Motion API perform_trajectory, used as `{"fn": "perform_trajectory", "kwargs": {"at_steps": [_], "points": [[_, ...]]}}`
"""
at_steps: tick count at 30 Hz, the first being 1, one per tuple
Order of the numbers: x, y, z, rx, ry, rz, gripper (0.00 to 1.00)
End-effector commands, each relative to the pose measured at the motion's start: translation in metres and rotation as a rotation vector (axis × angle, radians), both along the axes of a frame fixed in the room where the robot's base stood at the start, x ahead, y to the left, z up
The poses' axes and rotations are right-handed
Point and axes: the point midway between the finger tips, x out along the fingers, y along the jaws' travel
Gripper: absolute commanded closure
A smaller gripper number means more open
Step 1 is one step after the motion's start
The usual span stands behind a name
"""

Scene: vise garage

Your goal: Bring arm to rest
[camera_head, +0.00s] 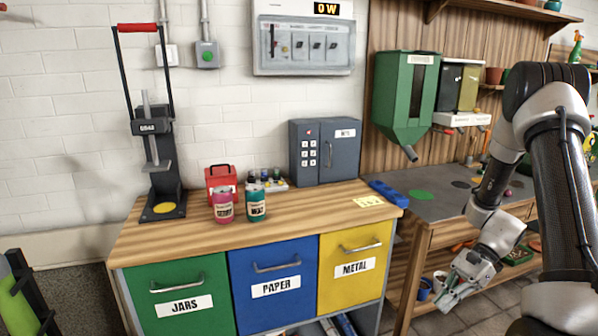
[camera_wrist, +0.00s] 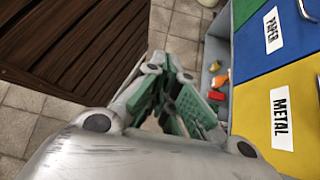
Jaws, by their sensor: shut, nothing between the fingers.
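My gripper (camera_head: 452,297) hangs at the lower right of the head view, in front of the workbench and to the right of the yellow METAL drawer (camera_head: 354,267). Its fingers point down and to the left. In the wrist view my gripper (camera_wrist: 178,100) shows its green finger pads close together with nothing held between them. It is apart from the drawers and the bench. My arm bends down from the upper right of the head view.
A wooden-topped cabinet (camera_head: 300,211) has a green JARS drawer (camera_head: 180,297) and a blue PAPER drawer (camera_head: 275,285), all closed. Two cans, pink (camera_head: 222,207) and teal (camera_head: 256,203), stand on it. The workbench (camera_head: 440,205) is close to my arm. Tiled floor (camera_wrist: 185,30) lies below.

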Motion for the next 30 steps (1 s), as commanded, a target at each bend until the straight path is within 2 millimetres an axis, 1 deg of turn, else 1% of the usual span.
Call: {"fn": "perform_trajectory", "kwargs": {"at_steps": [1, 6, 12, 15, 21, 24, 27, 30], "points": [[-0.008, -0.004, 0.025, -0.035, -0.079, 0.1, 1.0], [-0.037, -0.018, 0.091, -0.147, -0.308, 0.433, 1.0], [-0.071, -0.028, 0.159, -0.286, -0.527, 0.766, 1.0], [-0.088, -0.029, 0.188, -0.363, -0.621, 0.896, 1.0], [-0.121, -0.026, 0.237, -0.529, -0.791, 1.056, 1.0], [-0.135, -0.021, 0.256, -0.595, -0.881, 1.094, 1.0], [-0.143, -0.013, 0.273, -0.646, -0.974, 1.104, 1.0], [-0.145, -0.008, 0.289, -0.684, -1.051, 1.109, 1.0]]}}
